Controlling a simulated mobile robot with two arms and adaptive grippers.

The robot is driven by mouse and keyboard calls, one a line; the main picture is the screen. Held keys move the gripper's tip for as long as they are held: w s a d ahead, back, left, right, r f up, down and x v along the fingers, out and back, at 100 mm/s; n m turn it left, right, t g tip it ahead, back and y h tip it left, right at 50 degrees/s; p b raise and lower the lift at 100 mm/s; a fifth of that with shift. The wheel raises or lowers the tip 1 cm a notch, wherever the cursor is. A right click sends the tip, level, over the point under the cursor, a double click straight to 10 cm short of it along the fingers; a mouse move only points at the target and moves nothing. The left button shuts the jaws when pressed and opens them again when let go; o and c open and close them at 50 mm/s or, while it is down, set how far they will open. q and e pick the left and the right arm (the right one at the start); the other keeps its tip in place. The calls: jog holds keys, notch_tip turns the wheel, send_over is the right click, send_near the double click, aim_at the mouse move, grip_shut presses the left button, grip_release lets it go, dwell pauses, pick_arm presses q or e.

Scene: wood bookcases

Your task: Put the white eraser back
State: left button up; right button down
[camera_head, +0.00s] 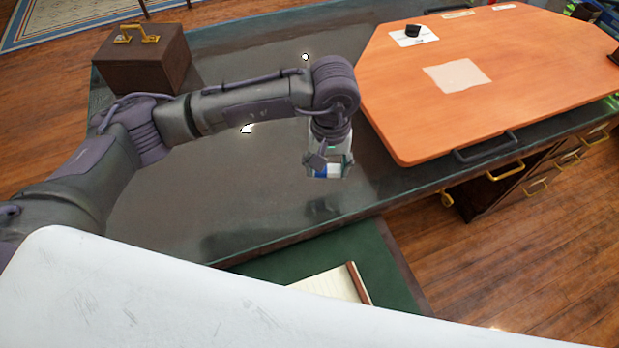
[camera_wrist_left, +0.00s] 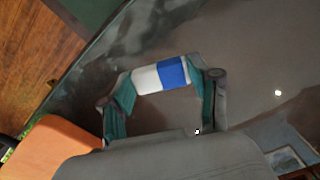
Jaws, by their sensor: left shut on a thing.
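The white eraser (camera_wrist_left: 147,79) with a blue sleeve (camera_wrist_left: 173,72) sits between the two fingers of my left gripper (camera_wrist_left: 160,84) in the left wrist view. The gripper is shut on its ends. In the head view my left gripper (camera_head: 329,165) points down over the dark desk top, left of the orange board, and the eraser (camera_head: 334,171) shows at its fingertips. I cannot tell the exact height above the desk. My right gripper is not in view.
An orange board (camera_head: 420,110) with handles lies on the desk (camera_head: 240,200). It bears a pale square sheet (camera_head: 457,75) and a white card (camera_head: 415,36) with a small black object (camera_head: 412,30). A brown box (camera_head: 145,60) stands at the back left. A notebook (camera_head: 335,284) lies in front.

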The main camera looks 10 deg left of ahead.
aim_at(310, 190)
pick_arm(q)
jog(key=a+f, duration=0.1)
jog(key=s+a+f, duration=0.1)
jog(key=a, duration=0.1)
jog(key=shift+a+p, duration=0.15)
jog(key=shift+p, duration=0.15)
notch_tip(310, 190, down, 4)
jog(key=shift+s+r+p, duration=0.1)
jog(key=shift+r+p, duration=0.1)
jog(key=shift+p, duration=0.3)
jog(key=shift+f, duration=0.25)
jog(key=shift+f, duration=0.1)
jog(key=shift+f+b, duration=0.15)
jog(key=shift+b, duration=0.2)
jog(key=o, duration=1)
